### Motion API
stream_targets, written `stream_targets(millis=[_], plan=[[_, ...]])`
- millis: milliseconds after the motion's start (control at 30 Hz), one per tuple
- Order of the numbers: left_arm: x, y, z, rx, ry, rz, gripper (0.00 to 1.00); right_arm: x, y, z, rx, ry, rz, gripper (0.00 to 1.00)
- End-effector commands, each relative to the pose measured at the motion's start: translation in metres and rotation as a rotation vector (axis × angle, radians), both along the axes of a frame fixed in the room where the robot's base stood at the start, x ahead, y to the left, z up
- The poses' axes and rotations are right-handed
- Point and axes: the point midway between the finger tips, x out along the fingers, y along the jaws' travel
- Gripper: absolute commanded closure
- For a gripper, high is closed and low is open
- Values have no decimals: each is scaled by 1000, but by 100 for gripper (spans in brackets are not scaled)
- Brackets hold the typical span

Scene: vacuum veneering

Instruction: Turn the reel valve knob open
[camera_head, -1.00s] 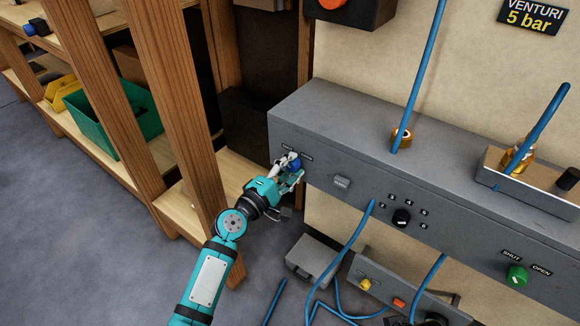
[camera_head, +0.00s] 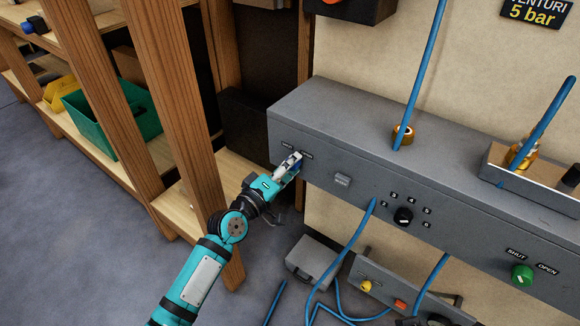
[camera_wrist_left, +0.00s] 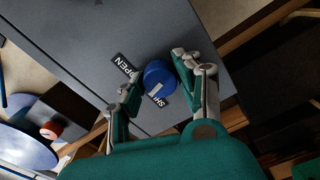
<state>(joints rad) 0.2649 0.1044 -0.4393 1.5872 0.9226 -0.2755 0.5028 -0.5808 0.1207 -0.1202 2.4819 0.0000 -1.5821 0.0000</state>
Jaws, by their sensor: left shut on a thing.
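The blue knob (camera_wrist_left: 159,76) sits on the front of a grey panel, between labels that read OPEN (camera_wrist_left: 124,66) and SHUT (camera_wrist_left: 161,95) in part. A pale mark on the knob lies on the side near the SHUT label. My left gripper (camera_wrist_left: 158,86) has one finger on each side of the knob and is shut on it. In the head view, my left gripper (camera_head: 292,166) reaches the left end of the panel and hides most of the blue knob (camera_head: 299,168). My right gripper is not in view.
The long grey panel (camera_head: 330,147) also carries a black selector knob (camera_head: 403,216) and a green knob (camera_head: 522,275) with SHUT and OPEN labels. Blue hoses (camera_head: 350,243) hang below. A wooden shelf post (camera_head: 180,120) stands close to my left arm.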

Motion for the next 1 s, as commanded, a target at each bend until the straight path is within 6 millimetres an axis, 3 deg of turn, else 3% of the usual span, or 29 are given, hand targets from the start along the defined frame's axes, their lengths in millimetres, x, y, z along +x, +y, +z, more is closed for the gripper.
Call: stream_targets(millis=[467,1000], plan=[[0,1,-1,372,-264,-1,98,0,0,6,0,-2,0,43],[0,1,0,721,-519,-2,98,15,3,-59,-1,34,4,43]])
